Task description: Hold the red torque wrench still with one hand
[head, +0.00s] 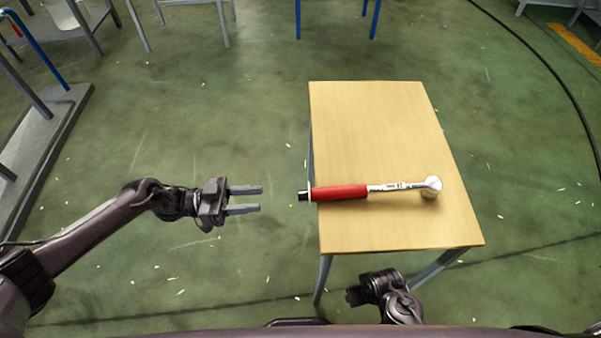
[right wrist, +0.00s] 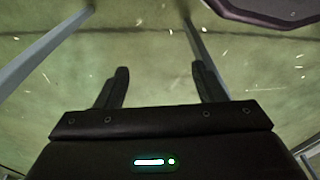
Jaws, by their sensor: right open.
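The torque wrench (head: 340,192) lies across the wooden table (head: 375,120) in the head view. It has a red handle, a silver shaft and a round silver head at the right. The black end of its handle sticks out past the table's left edge. My left gripper (head: 261,199) is open and empty, left of the handle end and apart from it, with its fingers pointing right. My right arm shows at the bottom of the head view, below the table's front edge. In the right wrist view my right gripper (right wrist: 160,82) is open and empty, with floor beyond its fingers.
The tabletop is bare apart from the wrench. Table legs (head: 323,280) stand near my right arm. A dark cable (head: 545,62) runs over the green floor at the right. Frames and furniture (head: 40,130) stand at the left and back. The floor left of the table is open.

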